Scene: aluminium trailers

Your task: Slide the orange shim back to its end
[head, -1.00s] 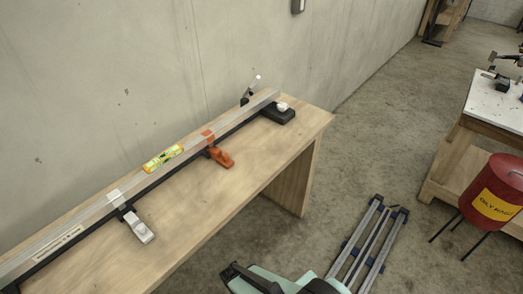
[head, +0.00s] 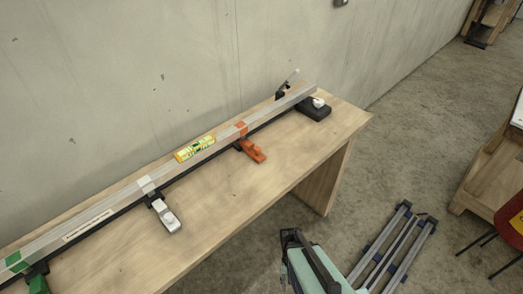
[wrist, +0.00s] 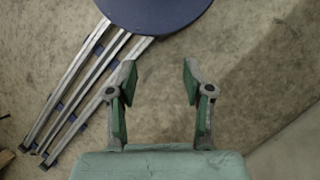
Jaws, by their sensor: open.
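The orange shim (head: 254,151) lies on the wooden bench at the near side of a long aluminium bar, its far end against the bar's dark lower edge. An orange band (head: 241,128) marks the bar beside it. A white shim (head: 167,218) lies by a white band farther left, and a green shim (head: 39,285) by a green band at the left edge. My gripper is open and empty in the wrist view (wrist: 160,82), over concrete floor, away from the bench. In the head view, part of my arm shows at the bottom, off the bench's near side.
A yellow spirit level (head: 195,147) rests on the aluminium bar (head: 115,203). A black block with a white knob (head: 318,103) stands near the bar's right end. The bench's front strip (head: 210,225) is clear.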

